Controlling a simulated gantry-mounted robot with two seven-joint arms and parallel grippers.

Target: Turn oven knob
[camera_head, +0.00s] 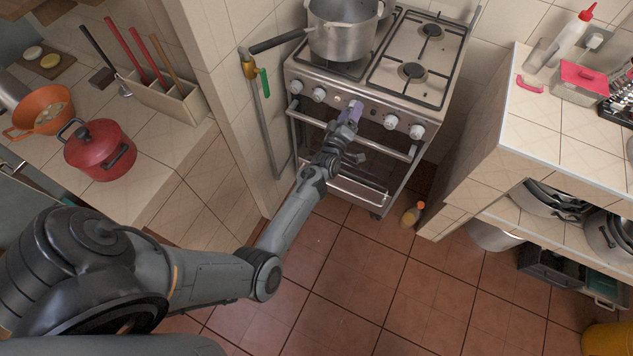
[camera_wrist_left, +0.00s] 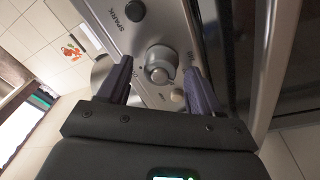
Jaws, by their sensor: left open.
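The oven (camera_head: 350,150) stands against the back wall, with a row of round silver knobs along its front panel. My left gripper (camera_head: 352,112) is at the middle of this panel, its purple fingers pointing at it. In the left wrist view a silver knob (camera_wrist_left: 160,64) lies in the gap between the two open purple fingers (camera_wrist_left: 158,75). The fingers look apart from the knob on both sides. In the head view my gripper hides part of the panel. My right gripper is not in view.
A silver pot (camera_head: 343,38) sits on the left of the stove top, its long dark handle reaching left. The oven door handle (camera_head: 380,146) runs below the knobs, close under my left wrist. A small bottle (camera_head: 411,215) stands on the floor to the right.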

